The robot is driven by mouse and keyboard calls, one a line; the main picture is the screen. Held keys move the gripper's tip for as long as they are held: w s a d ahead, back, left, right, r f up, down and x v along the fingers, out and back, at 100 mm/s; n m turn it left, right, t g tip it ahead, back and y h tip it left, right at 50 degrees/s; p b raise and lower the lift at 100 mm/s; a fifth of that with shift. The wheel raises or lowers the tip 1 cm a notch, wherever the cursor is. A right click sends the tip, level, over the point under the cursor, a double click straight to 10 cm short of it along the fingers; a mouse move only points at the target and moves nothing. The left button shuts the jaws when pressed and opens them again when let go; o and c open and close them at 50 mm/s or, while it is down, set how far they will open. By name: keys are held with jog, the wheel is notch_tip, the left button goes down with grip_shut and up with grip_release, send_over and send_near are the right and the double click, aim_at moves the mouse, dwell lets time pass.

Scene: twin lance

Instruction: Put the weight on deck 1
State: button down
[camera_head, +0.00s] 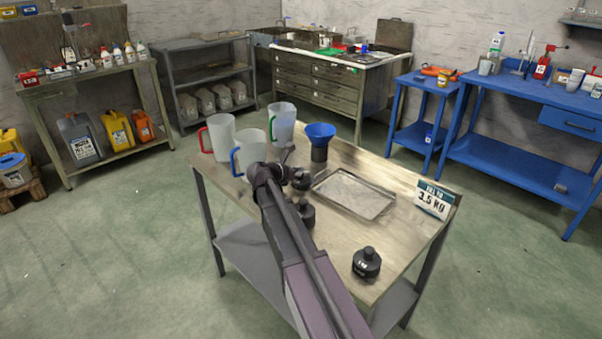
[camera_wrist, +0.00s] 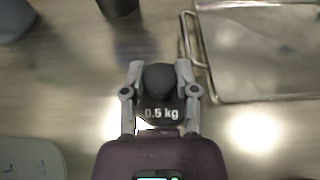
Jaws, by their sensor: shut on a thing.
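My gripper (camera_wrist: 160,88) is shut on a dark weight marked 0.5 kg (camera_wrist: 158,112), with one finger on each side of its knob. In the head view my gripper (camera_head: 300,176) and the held weight (camera_head: 301,184) are partly behind my arm, just left of the metal tray (camera_head: 355,194). I cannot tell how far the weight is from the tabletop. A second black weight (camera_head: 306,214) stands nearer the front, beside my arm. A third (camera_head: 366,263) stands at the front right of the table. No marking that reads deck 1 can be made out.
Several handled jugs (camera_head: 221,138) stand at the table's back left. A blue funnel (camera_head: 320,131) sits on a dark holder behind the tray. A sign reading 3.5 KG (camera_head: 433,198) stands at the right edge. The wooden tabletop (camera_head: 335,255) is bare between tray and third weight.

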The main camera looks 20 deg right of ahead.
jog(key=shift+f, duration=0.1)
jog(key=c, duration=0.8)
grip_release()
jog(key=shift+f, duration=0.1)
jog(key=o, duration=0.4)
jog(key=shift+r, duration=0.25)
jog(key=shift+s+a+r, duration=0.1)
jog(key=shift+a, duration=0.1)
jog(key=p+v, duration=0.4)
jog(key=v, duration=0.7)
jog(key=shift+a+r+p, duration=0.15)
jog(key=shift+a+p, duration=0.1)
jog(key=shift+p, duration=0.05)
